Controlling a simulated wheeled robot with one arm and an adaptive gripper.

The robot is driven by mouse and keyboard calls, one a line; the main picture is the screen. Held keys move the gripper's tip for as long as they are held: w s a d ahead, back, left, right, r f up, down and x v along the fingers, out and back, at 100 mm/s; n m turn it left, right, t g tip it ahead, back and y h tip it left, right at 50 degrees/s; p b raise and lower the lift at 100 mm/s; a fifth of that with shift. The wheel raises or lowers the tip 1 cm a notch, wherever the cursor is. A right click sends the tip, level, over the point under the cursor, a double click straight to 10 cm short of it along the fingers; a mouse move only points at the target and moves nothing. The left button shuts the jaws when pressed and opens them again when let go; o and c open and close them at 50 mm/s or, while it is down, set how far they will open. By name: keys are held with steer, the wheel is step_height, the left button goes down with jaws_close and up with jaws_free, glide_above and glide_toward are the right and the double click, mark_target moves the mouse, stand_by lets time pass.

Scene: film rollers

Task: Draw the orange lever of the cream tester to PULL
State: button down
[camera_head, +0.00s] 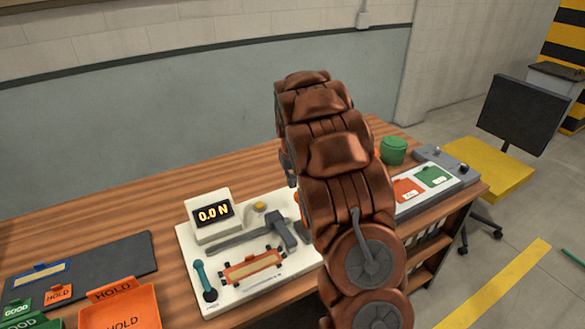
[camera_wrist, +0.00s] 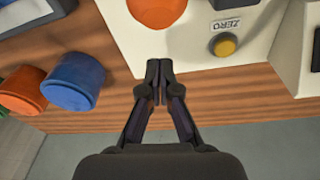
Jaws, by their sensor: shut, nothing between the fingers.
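The cream tester (camera_head: 205,293) sits on the wooden table, its display (camera_head: 213,214) reading 0.0 N. A teal-handled lever (camera_head: 203,277) stands at its left. A sliver of orange (camera_head: 297,196) shows beside my arm, which hides the tester's right part. In the wrist view a round orange knob (camera_wrist: 157,8), apparently the orange lever's top, is cut by the upper edge. My gripper (camera_wrist: 159,66) is shut and empty, its tips near the tester's edge, below the knob in the picture and apart from it. The lever's shaft and any PULL mark are not visible.
A yellow button (camera_wrist: 224,45) marked ZERO is right of the fingertips. Blue (camera_wrist: 74,80) and orange (camera_wrist: 18,90) cylinders stand to their left. A green cylinder (camera_head: 394,150) stands right of my arm. Orange HOLD tray (camera_head: 120,304) and dark mat (camera_head: 120,257) lie left.

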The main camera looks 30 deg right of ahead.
mark_target(302, 207)
steer(key=shift+s+a+r+p, duration=0.15)
steer(key=shift+s+a+p, duration=0.05)
steer(key=shift+s, duration=0.45)
steer(key=shift+s+a+r+p, duration=0.15)
steer(key=shift+s+p, duration=0.05)
steer(key=shift+s, duration=0.4)
steer(key=shift+s+a+r+p, duration=0.15)
steer(key=shift+s+a+p, duration=0.05)
steer(key=shift+s, duration=0.45)
steer(key=shift+s, duration=0.1)
